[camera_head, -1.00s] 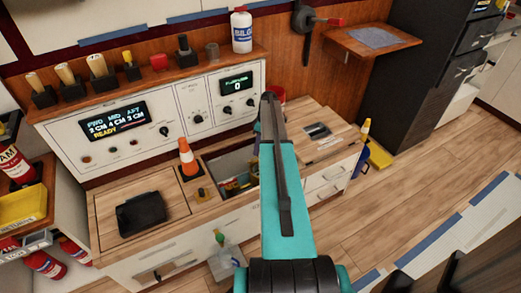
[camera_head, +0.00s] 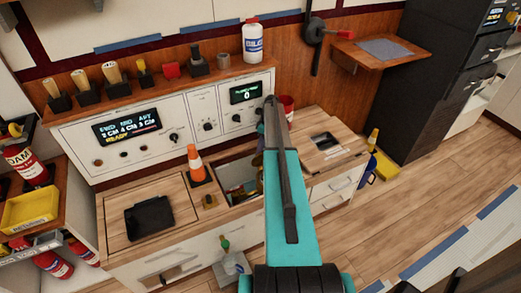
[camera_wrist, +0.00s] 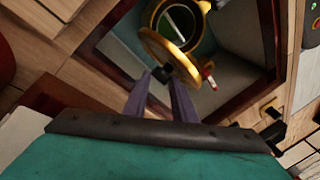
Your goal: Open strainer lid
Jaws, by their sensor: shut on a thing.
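The strainer lid (camera_wrist: 168,55) is a brass-rimmed disc with a dark small handle, seen in the wrist view. It stands tilted at the near side of the strainer's round dark opening (camera_wrist: 182,22), whose inside shows. My gripper (camera_wrist: 162,80) is shut on the lid's dark handle (camera_wrist: 163,73). The strainer sits down in a square hatch in the wooden counter (camera_head: 234,172). In the head view my teal arm covers the gripper and most of the lid.
A dark wooden frame (camera_wrist: 268,90) edges the hatch. A red container (camera_head: 286,103) is behind my arm. A control panel (camera_head: 120,131) rises behind the counter. A black tray-like thing (camera_head: 150,217) lies at left.

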